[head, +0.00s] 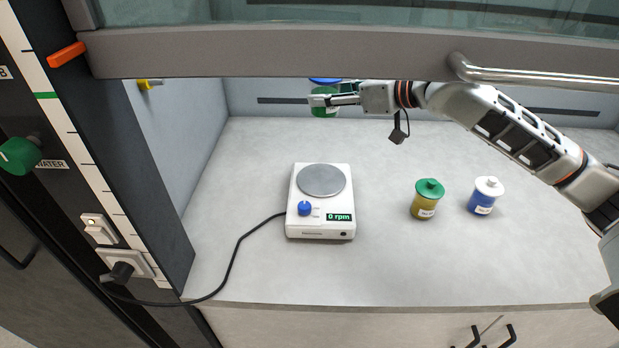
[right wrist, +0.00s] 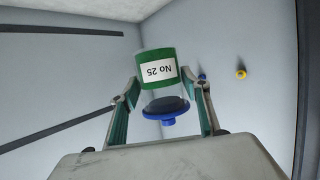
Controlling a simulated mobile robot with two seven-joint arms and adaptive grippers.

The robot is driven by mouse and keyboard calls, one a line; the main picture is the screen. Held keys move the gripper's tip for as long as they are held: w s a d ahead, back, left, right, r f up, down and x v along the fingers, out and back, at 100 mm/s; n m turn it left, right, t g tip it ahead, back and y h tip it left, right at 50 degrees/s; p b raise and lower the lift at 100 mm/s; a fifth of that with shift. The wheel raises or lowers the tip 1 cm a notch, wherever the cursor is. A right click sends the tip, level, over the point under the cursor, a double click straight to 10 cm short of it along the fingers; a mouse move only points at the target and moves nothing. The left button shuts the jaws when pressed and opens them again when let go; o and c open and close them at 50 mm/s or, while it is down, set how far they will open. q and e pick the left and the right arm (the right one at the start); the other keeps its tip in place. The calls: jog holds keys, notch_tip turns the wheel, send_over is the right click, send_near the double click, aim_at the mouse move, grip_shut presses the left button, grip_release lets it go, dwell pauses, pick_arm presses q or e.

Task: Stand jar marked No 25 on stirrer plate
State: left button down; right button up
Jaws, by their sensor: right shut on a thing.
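The jar marked No 25 has a green body and a blue lid. In the head view this jar (head: 323,105) is held up at the back of the hood, lid upward, partly hidden by the sash bar. In the right wrist view the jar (right wrist: 158,60) shows its white label, upside down in that picture. My right gripper (head: 335,99) is shut on it; its fingers (right wrist: 165,108) flank the jar. The stirrer plate (head: 321,181) is a white unit with a bare round grey top, reading 0 rpm, nearer than the jar. My left gripper is not in view.
A yellow jar with a green lid (head: 426,200) and a blue jar with a white lid (head: 486,196) stand right of the stirrer. A black cable (head: 236,262) runs left from it. The raised sash bar (head: 280,52) crosses the top. The worktop around the stirrer is otherwise clear.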

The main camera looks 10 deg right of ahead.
jog(key=shift+a, duration=0.1)
jog(key=shift+f, duration=0.2)
notch_tip(320, 180, down, 15)
jog(key=shift+f+b, duration=0.15)
jog(key=shift+b, duration=0.45)
notch_tip(320, 180, down, 4)
jog(key=shift+r, duration=0.1)
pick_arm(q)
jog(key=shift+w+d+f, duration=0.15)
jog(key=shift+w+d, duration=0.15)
